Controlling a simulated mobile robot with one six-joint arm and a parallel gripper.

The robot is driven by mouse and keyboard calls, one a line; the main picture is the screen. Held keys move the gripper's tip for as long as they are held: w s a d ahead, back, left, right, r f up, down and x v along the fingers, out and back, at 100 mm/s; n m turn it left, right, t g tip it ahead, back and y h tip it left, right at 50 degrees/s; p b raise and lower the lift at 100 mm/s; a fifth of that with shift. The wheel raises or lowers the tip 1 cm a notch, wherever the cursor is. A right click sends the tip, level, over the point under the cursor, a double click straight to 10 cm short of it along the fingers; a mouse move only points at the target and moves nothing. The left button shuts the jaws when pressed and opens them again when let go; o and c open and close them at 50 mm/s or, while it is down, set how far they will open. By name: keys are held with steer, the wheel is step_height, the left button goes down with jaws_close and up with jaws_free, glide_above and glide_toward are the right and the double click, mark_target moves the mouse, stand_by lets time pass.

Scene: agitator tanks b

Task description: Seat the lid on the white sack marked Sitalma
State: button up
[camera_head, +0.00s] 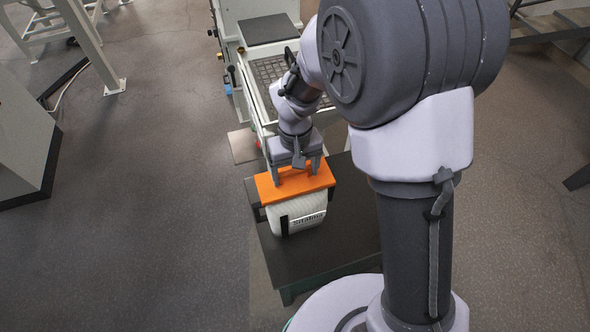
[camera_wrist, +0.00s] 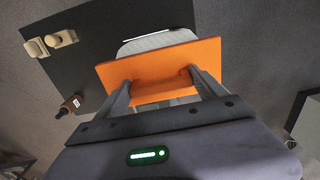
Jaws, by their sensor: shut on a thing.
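The orange lid (camera_head: 312,185) is a flat plate with a raised handle on top. My gripper (camera_head: 297,175) is shut on the lid's handle from above. The lid hides most of the sack's top. In the wrist view the lid (camera_wrist: 165,62) lies across between my fingers (camera_wrist: 158,82), and a strip of the white sack (camera_wrist: 157,42) shows past its far edge. I cannot tell whether the lid touches the sack or hangs just above it.
A white machine frame with a grated tray (camera_head: 268,75) stands just behind the sack. Open grey floor (camera_head: 150,220) lies to the left.

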steer(key=o, duration=1.5)
steer(key=shift+c, duration=0.2)
step_height(320, 180, up, 17)
steer(key=p, duration=0.7)
steer(key=s+d+r+m+t+y+b, duration=0.1)
steer(key=s+d+r+m+t, duration=0.2)
steer(key=s, duration=0.5)
steer(key=s+d+r+m+t+y+b, duration=0.1)
steer(key=s+d+r+m, duration=0.3)
steer(key=s, duration=0.5)
step_height(320, 180, up, 3)
steer(key=shift+d+f+m+t, duration=0.15)
steer(key=shift+d+m+t, duration=0.15)
steer(key=shift+d+t, duration=0.5)
